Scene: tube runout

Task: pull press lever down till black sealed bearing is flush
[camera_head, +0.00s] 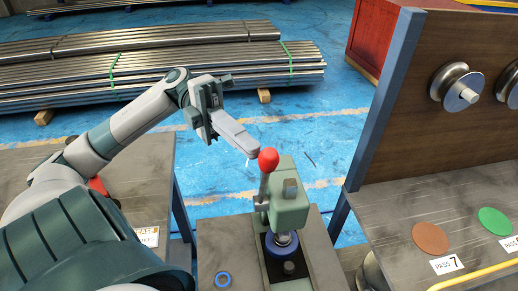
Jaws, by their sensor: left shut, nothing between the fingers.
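The green press (290,207) stands on a small grey bench at lower centre. Its lever (264,188) stands nearly upright and ends in a red ball knob (268,160). My left gripper (254,152) is shut and empty, its fingertips close beside the knob on its upper left; I cannot tell whether they touch it. A blue round part (281,246) sits under the press head, with a small dark part with a grey top (289,267) in front of it. I cannot tell which part is the black sealed bearing or how it sits. My right gripper is out of view.
To the right, a grey table (390,215) holds a brown disc (431,238) and a green disc (494,221) before a wooden board with metal rollers. Steel bars (150,70) lie on the floor behind.

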